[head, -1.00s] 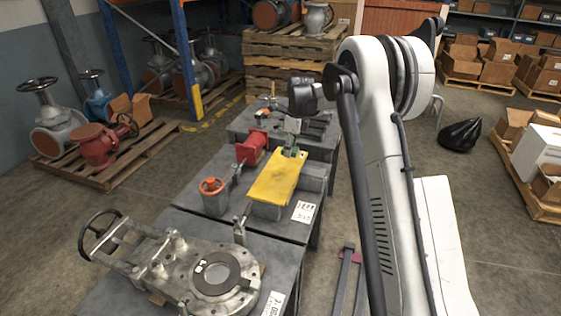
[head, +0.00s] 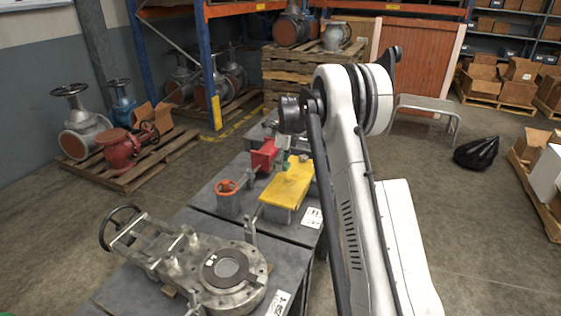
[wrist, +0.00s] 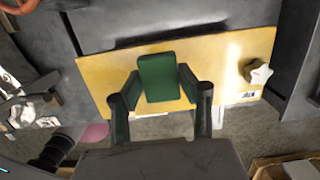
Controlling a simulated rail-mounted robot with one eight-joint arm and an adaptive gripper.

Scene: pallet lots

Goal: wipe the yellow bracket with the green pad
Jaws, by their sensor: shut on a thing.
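The yellow bracket (head: 289,188) is a flat yellow plate on a grey block on the table.
A valve with an orange handwheel (head: 227,188) and a red part (head: 264,156) stand left of the bracket. A large metal gate valve (head: 228,268) lies on the near table. A white label (head: 312,217) is on the table's right edge.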

